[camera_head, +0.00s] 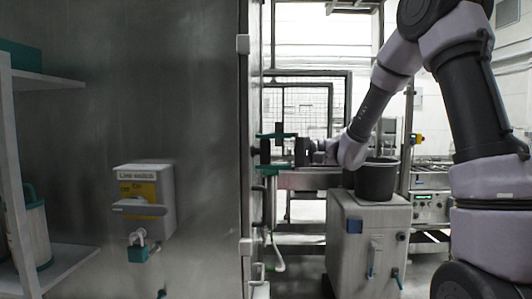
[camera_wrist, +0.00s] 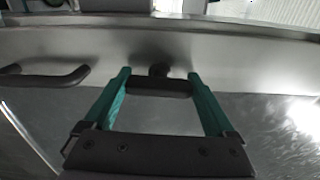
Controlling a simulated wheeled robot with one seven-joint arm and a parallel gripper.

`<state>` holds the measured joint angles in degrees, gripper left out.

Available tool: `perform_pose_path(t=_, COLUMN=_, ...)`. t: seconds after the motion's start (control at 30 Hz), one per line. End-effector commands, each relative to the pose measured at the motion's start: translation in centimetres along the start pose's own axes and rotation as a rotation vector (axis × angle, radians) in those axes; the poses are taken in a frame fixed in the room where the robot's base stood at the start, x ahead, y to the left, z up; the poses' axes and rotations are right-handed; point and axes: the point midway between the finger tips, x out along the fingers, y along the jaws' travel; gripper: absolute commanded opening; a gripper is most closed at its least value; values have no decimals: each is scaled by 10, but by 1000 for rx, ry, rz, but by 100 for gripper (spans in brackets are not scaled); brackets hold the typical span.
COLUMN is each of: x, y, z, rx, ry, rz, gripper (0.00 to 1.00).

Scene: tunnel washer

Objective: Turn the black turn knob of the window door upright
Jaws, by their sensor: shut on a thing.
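The black turn knob (camera_wrist: 160,88) of the window door is a short dark bar on a stem, at the upper middle of the wrist view. My gripper (camera_wrist: 159,80) has its two teal fingers at the two ends of the bar and is shut on it. The bar lies straight across from finger to finger. In the head view my gripper (camera_head: 270,153) reaches from the right to the edge of the steel cabinet, one teal finger above the other. The knob (camera_head: 264,151) shows there only as a small dark shape between them, seen from the side.
A black curved handle (camera_wrist: 45,77) is left of the knob in the wrist view. The large steel cabinet (camera_head: 205,75) carries a switch box (camera_head: 145,190) with a padlock. A dark bucket (camera_head: 376,182) stands on a grey cabinet (camera_head: 368,240) below my forearm. A shelf (camera_head: 65,270) stands at left.

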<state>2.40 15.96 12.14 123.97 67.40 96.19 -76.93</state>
Motion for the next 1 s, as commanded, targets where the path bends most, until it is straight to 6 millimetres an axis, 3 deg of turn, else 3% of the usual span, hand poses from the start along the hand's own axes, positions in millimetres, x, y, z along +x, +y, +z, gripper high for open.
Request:
perform_pose_path(t=0.67, x=0, y=1, z=0, rx=-63, ry=-1, rz=2, gripper=34)
perform_pose_path(t=0.7, x=0, y=1, z=0, rx=-63, ry=-1, rz=2, gripper=98)
perform_pose_path(t=1.0, x=-2, y=1, z=0, rx=-62, ry=0, rz=1, gripper=100)
